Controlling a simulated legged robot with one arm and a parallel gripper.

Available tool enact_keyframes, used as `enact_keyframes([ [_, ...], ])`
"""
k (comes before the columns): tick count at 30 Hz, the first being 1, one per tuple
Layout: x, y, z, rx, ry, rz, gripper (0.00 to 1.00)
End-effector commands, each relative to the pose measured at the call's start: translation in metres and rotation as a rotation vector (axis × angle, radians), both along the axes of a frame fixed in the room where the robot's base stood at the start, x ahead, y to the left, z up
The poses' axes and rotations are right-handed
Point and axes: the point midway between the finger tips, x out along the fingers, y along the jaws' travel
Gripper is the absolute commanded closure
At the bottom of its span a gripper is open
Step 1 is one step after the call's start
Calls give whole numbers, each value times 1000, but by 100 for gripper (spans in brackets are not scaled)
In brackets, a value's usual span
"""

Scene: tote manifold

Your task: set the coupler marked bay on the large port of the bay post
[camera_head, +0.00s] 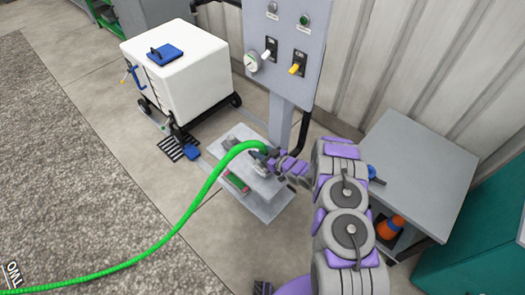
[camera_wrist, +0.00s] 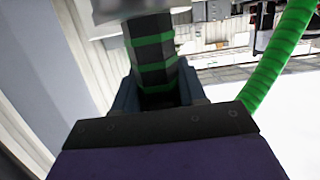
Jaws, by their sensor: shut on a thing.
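My gripper (camera_head: 272,158) is low in front of the grey post (camera_head: 280,118), above a small grey stand. In the wrist view, my gripper (camera_wrist: 158,92) is shut on a black coupler with green bands (camera_wrist: 152,52). A bright green hose (camera_head: 188,212) runs from the gripper down to the lower left; it also shows at the right of the wrist view (camera_wrist: 285,55). A grey part (camera_wrist: 120,10) sits at the coupler's far end; I cannot tell whether they touch. I cannot read a bay mark or make out the large port.
The post's panel (camera_head: 285,25) carries a gauge, a white lever and a yellow lever. The small grey stand (camera_head: 266,208) bears green and red pieces. A white wheeled box (camera_head: 185,80) stands left, a grey table (camera_head: 420,165) right. Open floor lies at the left.

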Motion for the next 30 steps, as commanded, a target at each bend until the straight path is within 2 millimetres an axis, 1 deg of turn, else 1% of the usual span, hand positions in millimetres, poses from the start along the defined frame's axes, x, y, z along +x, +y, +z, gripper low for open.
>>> enact_keyframes([
  [4, 1, -2, 1, 3, -1, -1, 100],
  [5, 1, -2, 1, 3, -1, -1, 58],
  [14, 0, 0, 0, 1, -1, 0, 30],
  [23, -1, -2, 1, 0, 2, 0, 30],
  [26, -6, -10, 3, 0, 3, -4, 30],
  [30, -20, -30, 10, 3, 2, -6, 30],
])
